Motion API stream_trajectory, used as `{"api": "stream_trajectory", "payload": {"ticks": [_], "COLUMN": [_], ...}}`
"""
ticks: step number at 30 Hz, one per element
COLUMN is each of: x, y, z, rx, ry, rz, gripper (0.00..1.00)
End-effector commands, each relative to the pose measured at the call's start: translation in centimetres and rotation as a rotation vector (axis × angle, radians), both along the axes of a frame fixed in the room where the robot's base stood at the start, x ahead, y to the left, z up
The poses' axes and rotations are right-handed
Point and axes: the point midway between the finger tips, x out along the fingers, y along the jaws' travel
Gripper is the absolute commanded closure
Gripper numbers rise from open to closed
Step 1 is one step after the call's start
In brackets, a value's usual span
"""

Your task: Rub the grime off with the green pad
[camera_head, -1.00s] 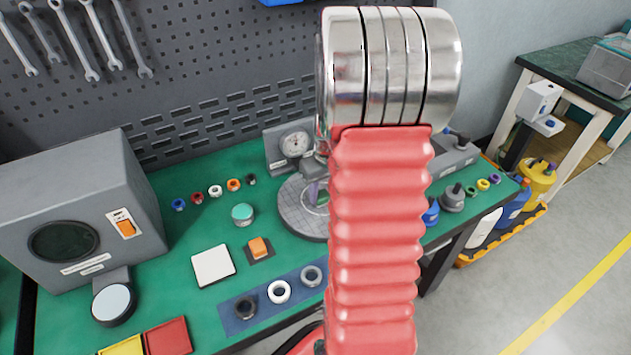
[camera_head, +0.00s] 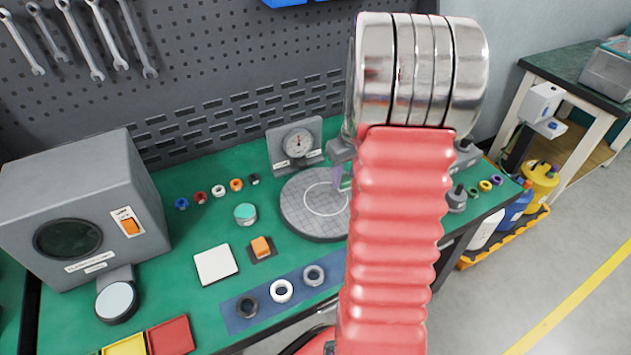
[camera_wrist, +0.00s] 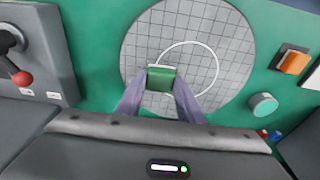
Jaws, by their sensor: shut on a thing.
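My gripper (camera_wrist: 160,88) is shut on the green pad (camera_wrist: 161,77), a small block with a paler edge, held between its two purple fingers. In the wrist view the pad is over the round grey gridded plate (camera_wrist: 232,40), at the left part of a white circle marked on it. I cannot tell whether the pad touches the plate. In the head view the plate (camera_head: 300,218) lies left of my red arm, which covers its right edge and most of my gripper (camera_head: 341,180). I cannot make out any grime; the pad may hide some.
A dial gauge (camera_head: 298,143) stands behind the plate. A red-knobbed device (camera_wrist: 22,78) stands beside the plate.

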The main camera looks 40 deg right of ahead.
Motion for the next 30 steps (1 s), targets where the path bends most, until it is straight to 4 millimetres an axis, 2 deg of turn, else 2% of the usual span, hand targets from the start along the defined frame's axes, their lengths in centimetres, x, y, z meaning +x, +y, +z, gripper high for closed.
{"api": "stream_trajectory", "payload": {"ticks": [15,30], "x": [0.5,0.5], "y": [0.4,0.5], "z": [4.5,4.9], "rx": [-0.002,-0.001], "ry": [-0.002,-0.001], "rz": [0.014,0.015], "gripper": [0.87,0.87]}}
